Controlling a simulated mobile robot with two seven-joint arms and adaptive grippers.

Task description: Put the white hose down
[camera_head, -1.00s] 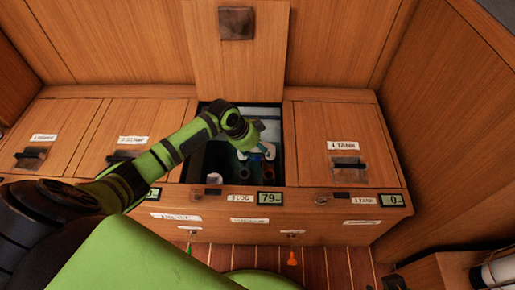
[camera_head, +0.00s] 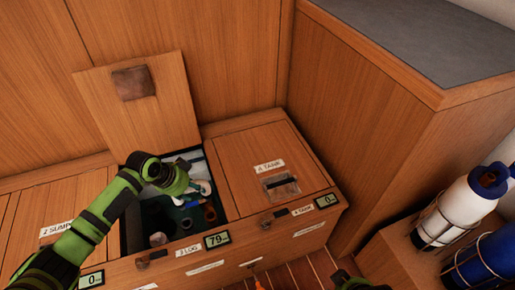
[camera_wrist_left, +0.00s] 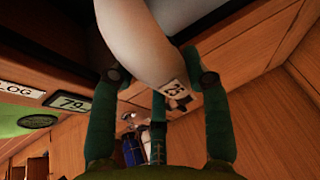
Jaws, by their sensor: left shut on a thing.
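My left gripper (camera_head: 192,185) reaches into the open compartment of the bench locker marked LOG. In the left wrist view it (camera_wrist_left: 160,78) is shut on the thick white hose (camera_wrist_left: 158,40), with one finger on each side. I cannot tell whether the hose touches anything below.
The compartment's lid (camera_head: 140,100) stands open, leaning back. A brown ring-like thing (camera_head: 210,213) and a pale round thing (camera_head: 158,239) lie inside. The closed TANK lid (camera_head: 265,165) is to the right. White (camera_head: 462,210) and blue (camera_head: 490,262) cylinders stand in racks at far right.

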